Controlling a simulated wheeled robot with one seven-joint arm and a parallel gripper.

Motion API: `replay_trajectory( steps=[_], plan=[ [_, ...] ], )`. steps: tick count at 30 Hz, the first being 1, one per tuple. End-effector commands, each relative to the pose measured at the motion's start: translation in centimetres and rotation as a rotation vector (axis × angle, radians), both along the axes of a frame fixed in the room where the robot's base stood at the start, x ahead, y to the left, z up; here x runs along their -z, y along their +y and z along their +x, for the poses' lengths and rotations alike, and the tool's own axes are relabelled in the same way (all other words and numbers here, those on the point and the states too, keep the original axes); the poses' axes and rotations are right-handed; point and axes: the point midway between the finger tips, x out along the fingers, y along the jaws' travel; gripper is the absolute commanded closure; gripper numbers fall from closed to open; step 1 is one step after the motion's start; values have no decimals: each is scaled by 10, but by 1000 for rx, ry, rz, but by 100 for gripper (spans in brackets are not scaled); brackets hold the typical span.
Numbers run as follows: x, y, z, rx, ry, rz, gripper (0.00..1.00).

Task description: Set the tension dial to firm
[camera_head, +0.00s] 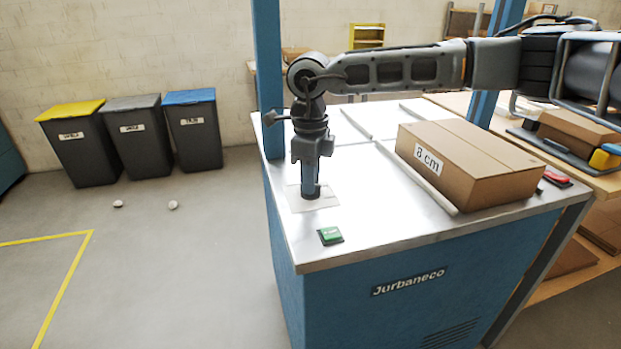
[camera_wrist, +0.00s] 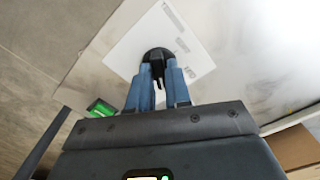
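The tension dial (camera_wrist: 158,55) is a black round knob on a white label plate (camera_wrist: 128,50) in the wrist view. Lettering on the plate reads roughly as "TENSION", with smaller words too blurred to read. In the head view the plate (camera_head: 293,201) lies at the near left of the metal top, and the dial is mostly hidden by my gripper. My gripper (camera_head: 311,194) points straight down over the plate. In the wrist view its two blue fingers (camera_wrist: 158,76) sit on either side of the dial's dark ridge, with no clear gap at the tips. The dial's setting cannot be read.
A green button (camera_head: 330,235) sits near the front edge. A cardboard box (camera_head: 470,165) marked "8 cm" stands right of my gripper beside a pale rail (camera_head: 415,176). A red button (camera_head: 557,178) is at the right. A blue post (camera_head: 268,80) rises close behind my gripper.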

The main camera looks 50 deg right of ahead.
Motion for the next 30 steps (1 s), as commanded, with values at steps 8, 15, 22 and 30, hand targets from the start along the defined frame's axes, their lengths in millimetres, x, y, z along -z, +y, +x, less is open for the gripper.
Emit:
replay_trajectory(
  steps=[8, 15, 22, 30],
  plan=[
    [0, 0, 0, -1, 2, -1, 61],
    [-3, 0, 0, -2, 1, -2, 61],
    [-35, -1, 0, -1, 1, -4, 61],
    [-71, -1, 0, -1, 1, -2, 61]
  ],
)
